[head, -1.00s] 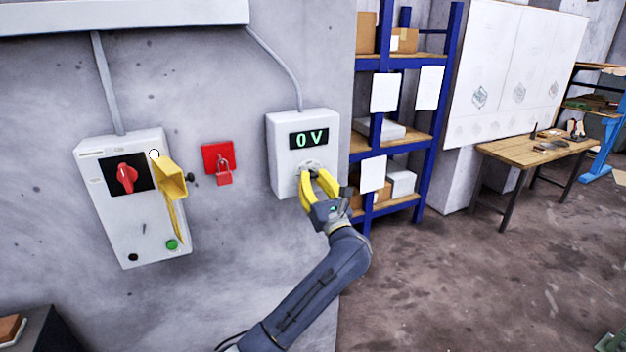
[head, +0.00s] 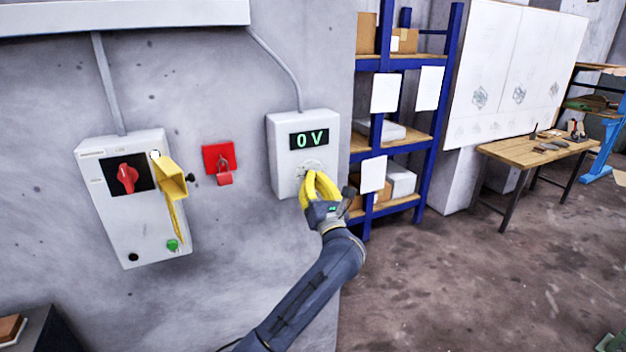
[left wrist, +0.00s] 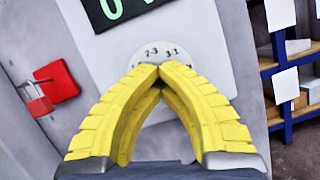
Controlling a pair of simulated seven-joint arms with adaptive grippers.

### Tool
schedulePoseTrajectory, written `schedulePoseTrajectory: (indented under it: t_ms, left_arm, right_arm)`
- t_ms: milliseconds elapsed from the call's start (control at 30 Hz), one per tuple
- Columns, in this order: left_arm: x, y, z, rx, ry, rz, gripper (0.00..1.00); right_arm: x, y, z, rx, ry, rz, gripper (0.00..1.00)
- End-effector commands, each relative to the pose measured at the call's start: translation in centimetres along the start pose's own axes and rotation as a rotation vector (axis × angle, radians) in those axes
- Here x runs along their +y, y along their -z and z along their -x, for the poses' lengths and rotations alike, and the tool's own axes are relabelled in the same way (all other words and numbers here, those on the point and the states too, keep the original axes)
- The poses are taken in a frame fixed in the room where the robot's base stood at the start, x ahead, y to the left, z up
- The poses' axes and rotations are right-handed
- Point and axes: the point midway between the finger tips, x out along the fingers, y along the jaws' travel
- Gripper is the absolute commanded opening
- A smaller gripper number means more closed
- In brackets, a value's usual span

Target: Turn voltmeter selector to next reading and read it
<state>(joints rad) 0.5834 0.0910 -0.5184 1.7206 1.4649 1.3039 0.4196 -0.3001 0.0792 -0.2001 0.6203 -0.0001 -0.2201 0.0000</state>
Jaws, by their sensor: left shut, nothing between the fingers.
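The voltmeter (head: 283,174) is a pale box on the grey wall. Its dark display (head: 309,139) reads "0 V" in green. Below the display is the round selector dial (head: 311,165), partly hidden by my gripper. In the left wrist view the dial (left wrist: 151,50) shows the marks "2-3" and "3-1"; its knob and pointer are hidden behind the fingers. My left gripper (head: 312,174) has yellow fingers with the tips together, empty, in front of the dial. The tips also show in the left wrist view (left wrist: 159,70). I cannot tell whether they touch the knob. My right gripper is not in view.
A grey switch box (head: 120,225) with a red rotary switch (head: 127,179) and a yellow part (head: 170,180) hangs to the left. A red padlock (head: 224,178) hangs on a red plate between the boxes. Blue shelving (head: 443,100) stands right of the wall.

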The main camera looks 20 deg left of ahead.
Motion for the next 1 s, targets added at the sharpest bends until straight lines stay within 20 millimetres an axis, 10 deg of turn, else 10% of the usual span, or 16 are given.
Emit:
schedulePoseTrajectory:
  t_ms: [1000]
  left_arm:
    - [0.12,0.41,0.06,0.008,0.201,-0.476,0.0]
  right_arm:
    - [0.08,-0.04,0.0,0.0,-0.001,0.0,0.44]
